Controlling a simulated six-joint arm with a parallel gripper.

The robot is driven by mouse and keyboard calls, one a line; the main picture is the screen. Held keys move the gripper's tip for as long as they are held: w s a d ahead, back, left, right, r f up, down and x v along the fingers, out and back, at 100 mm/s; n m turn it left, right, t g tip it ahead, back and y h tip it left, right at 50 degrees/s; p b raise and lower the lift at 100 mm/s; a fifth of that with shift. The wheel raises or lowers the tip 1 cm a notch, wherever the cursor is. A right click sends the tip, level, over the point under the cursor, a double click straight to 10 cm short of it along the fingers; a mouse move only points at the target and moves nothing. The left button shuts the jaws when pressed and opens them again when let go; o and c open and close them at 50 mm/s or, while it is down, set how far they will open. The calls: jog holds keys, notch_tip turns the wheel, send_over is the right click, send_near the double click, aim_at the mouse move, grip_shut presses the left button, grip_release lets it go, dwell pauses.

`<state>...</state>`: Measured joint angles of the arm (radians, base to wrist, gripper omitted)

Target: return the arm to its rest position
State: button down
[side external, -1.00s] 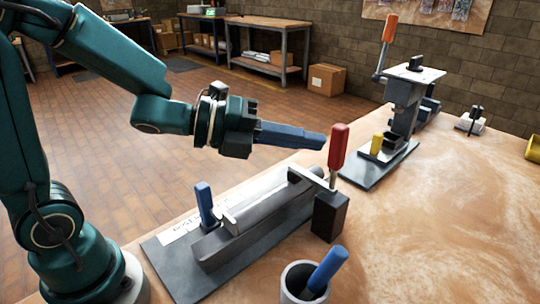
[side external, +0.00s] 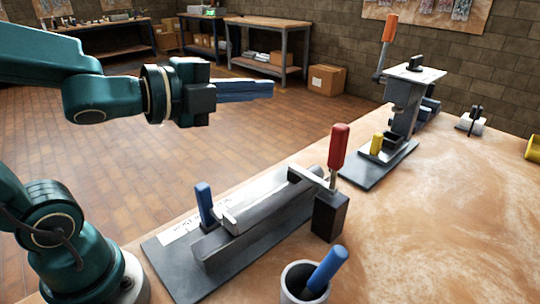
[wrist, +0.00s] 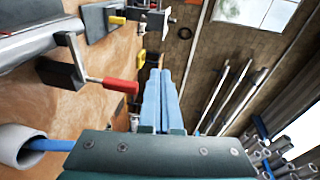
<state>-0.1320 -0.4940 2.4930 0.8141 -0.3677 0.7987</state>
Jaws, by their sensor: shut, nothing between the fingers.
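My gripper (side external: 272,89) is in the air at the upper left of the side external view, level and pointing right. Its two long blue fingers lie together, shut and empty. They also show side by side in the wrist view (wrist: 160,85). It is well above and apart from the table (side external: 455,225) and everything on it. My arm reaches in from the left edge, and part of it is outside the side external view.
A fixture with a grey block (side external: 240,232), a blue handle (side external: 204,200) and a red-handled clamp (side external: 338,148) stands below. A grey cup (side external: 293,292) holds a blue-handled item (side external: 328,268). An orange-handled press (side external: 405,95) stands behind. The air around my gripper is clear.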

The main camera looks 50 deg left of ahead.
jog(key=s+f+n+g+y, duration=0.2)
jog(key=s+f+n+g, duration=0.8)
jog(key=s+n, duration=0.4)
jog(key=n, duration=0.5)
jog(key=shift+a+f, duration=0.2)
jog(key=shift+f, duration=0.2)
